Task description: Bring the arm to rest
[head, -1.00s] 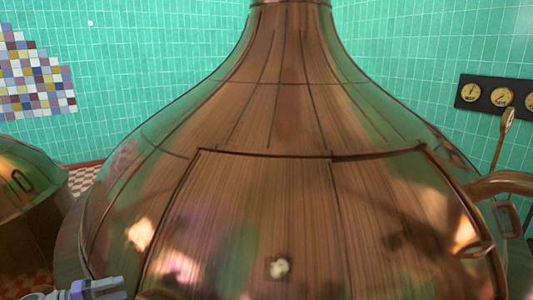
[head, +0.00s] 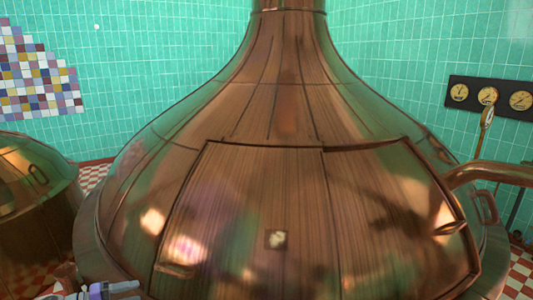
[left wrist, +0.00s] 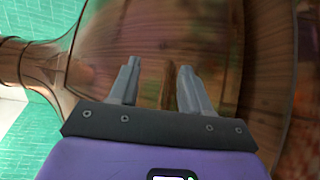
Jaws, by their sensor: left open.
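A large copper kettle (head: 285,190) with a tall neck fills the middle of the head view. My left gripper (head: 125,288) shows at the bottom left edge of the head view, in front of the kettle's lower left side, partly cut off. In the left wrist view my left gripper (left wrist: 158,82) has its two grey fingers apart with nothing held between them. The kettle's copper surface (left wrist: 210,40) lies behind the fingers. Whether they touch it I cannot tell. My right gripper is not in view.
A second copper kettle (head: 40,215) stands at the left. A copper pipe (head: 495,173) and a gauge panel (head: 488,96) are at the right. A handle (head: 178,271) sits on the kettle's front panel. Red and white checked floor (head: 522,275) shows at the lower right.

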